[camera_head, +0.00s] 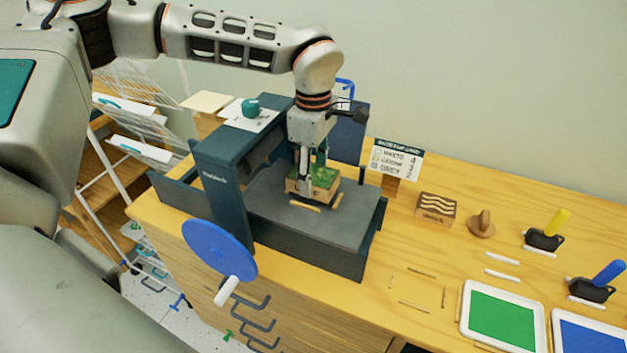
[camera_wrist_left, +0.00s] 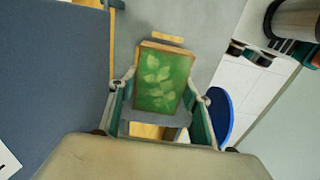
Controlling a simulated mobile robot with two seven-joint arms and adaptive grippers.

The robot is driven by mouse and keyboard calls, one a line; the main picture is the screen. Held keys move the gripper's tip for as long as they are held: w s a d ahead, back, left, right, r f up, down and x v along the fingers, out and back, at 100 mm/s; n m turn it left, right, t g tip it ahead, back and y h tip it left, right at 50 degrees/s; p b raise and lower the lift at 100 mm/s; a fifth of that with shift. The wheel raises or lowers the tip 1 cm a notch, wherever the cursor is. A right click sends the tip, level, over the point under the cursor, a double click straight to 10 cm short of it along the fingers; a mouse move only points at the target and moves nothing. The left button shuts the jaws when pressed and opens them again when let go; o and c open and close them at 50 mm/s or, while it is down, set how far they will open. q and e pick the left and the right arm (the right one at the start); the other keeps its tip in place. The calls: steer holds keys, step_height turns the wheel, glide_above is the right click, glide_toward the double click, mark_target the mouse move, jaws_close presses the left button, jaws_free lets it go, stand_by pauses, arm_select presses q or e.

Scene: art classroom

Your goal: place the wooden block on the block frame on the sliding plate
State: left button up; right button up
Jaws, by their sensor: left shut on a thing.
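A wooden block (camera_head: 325,178) with a green top and pale leaf pattern is between the fingers of my left gripper (camera_head: 312,182), which is shut on it. In the left wrist view the block (camera_wrist_left: 163,80) shows its green leaf face between both fingers. The block is over the grey sliding plate (camera_head: 285,222) of the dark press; I cannot tell whether it touches the plate. Thin yellow strips of the block frame (camera_head: 305,206) show on the plate beside the block; the rest is hidden. My right gripper is not in view.
The press's upright frame (camera_head: 222,190) stands just left of the block, with a blue wheel (camera_head: 219,250) at its front. Another block with wavy lines (camera_head: 436,209), a wooden knob (camera_head: 481,224), a green tray (camera_head: 502,318) and rollers (camera_head: 545,238) are on the table at right.

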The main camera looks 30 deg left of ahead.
mark_target(314, 174)
arm_select(q)
steer(key=shift+f, duration=1)
steer(key=shift+f, duration=0.15)
steer(key=o, duration=1.2)
steer(key=shift+o, duration=0.2)
step_height(314, 174, up, 12)
steer(key=shift+r, duration=0.15)
